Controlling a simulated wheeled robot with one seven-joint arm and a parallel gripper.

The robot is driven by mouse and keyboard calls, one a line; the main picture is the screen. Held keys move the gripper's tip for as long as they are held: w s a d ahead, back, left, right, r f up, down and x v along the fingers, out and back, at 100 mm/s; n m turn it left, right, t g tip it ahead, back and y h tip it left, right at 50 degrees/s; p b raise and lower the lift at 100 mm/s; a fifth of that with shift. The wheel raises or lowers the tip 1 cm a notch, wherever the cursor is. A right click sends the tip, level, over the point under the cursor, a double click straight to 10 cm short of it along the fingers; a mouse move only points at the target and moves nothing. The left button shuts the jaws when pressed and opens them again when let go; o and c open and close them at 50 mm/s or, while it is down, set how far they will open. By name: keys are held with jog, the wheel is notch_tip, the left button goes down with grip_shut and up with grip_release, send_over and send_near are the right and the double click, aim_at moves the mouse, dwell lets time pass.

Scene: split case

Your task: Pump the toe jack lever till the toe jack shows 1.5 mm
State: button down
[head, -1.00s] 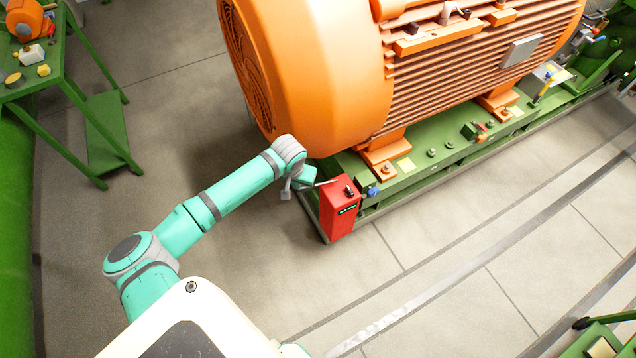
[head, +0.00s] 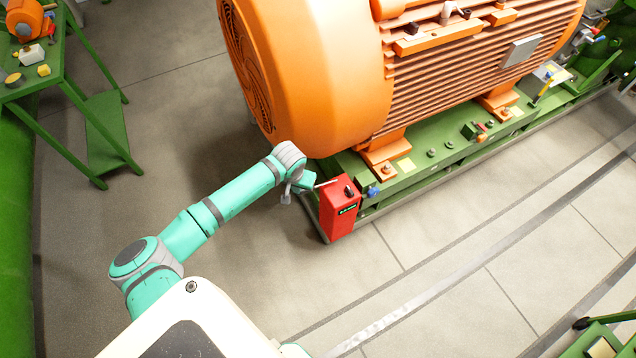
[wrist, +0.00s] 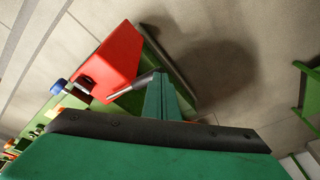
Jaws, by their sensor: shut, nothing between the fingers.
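The toe jack lever (head: 327,183) is a thin pale rod reaching left from the jack's top. In the wrist view the red jack (wrist: 115,58) and the lever's dark grip (wrist: 143,82) show up close. My gripper (wrist: 162,80) is shut and empty, its fingertips at the grip's end. Whether they touch it I cannot tell.
The orange motor (head: 310,70) stands just behind the jack on the green base frame (head: 430,165). A blue-capped bolt (head: 373,191) sits right of the jack. A green table (head: 55,70) stands at the far left. The floor in front of the jack is clear.

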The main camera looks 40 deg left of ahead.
notch_tip(320, 180, down, 6)
jog(key=shift+s+f, duration=0.25)
dwell(1.3)
jog(key=shift+a, duration=0.1)
jog(key=shift+w+r, duration=0.2)
jog(key=shift+r, duration=2)
jog(key=shift+w+r, duration=0.15)
jog(key=shift+r, duration=2.05)
notch_tip(320, 180, up, 7)
jog(key=shift+w+d, duration=0.2)
